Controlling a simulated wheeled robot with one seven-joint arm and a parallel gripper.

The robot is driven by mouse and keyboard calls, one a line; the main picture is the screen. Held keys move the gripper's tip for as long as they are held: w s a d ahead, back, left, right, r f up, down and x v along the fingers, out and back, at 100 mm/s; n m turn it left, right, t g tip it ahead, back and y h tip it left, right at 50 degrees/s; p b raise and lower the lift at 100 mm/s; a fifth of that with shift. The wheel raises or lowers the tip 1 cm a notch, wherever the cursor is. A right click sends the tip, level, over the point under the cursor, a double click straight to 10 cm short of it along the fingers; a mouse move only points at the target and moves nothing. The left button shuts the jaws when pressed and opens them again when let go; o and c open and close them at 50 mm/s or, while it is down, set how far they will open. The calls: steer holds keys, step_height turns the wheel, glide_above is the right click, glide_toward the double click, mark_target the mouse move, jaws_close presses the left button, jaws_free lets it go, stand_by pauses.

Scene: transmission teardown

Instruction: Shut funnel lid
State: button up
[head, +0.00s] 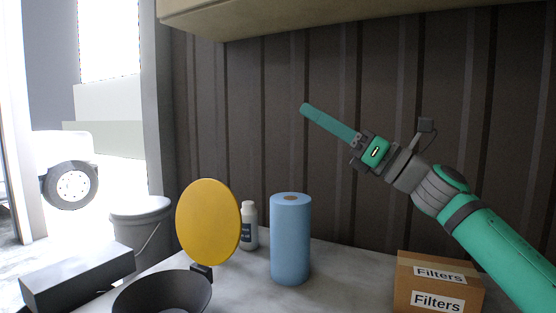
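The funnel (135,297) is a dark round bowl at the bottom left of the head view, partly cut off by the frame edge. Its round yellow lid (208,222) stands open, nearly upright, joined to the funnel's back right rim by a dark hinge. My gripper (304,109) is raised in the air, to the right of the lid and higher in the picture, pointing up and left. Its long green fingers appear as one bar, so I cannot tell whether they are apart. I see nothing held, and it is clear of the lid.
A blue paper roll (291,240) stands right of the lid, with a white bottle (249,226) between them. A Filters box (440,282) sits at the right. A grey box (78,277) and a bucket (142,222) are at the left. A cabinet (300,14) hangs above.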

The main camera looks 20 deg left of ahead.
mark_target(223, 200)
steer(key=w+a+f+n+h, duration=0.1)
steer(key=a+f+h, duration=0.2)
steer(key=a+f, duration=0.65)
steer(key=w+a+f+n+h, duration=0.1)
steer(key=a+f+h, duration=0.35)
steer(key=f, duration=0.75)
steer(key=shift+g+y, duration=0.4)
steer(key=shift+y, duration=0.45)
steer(key=a, duration=0.7)
steer(key=w+a, duration=0.1)
steer(key=a, duration=0.3)
steer(key=shift+a, duration=0.25)
jaws_close()
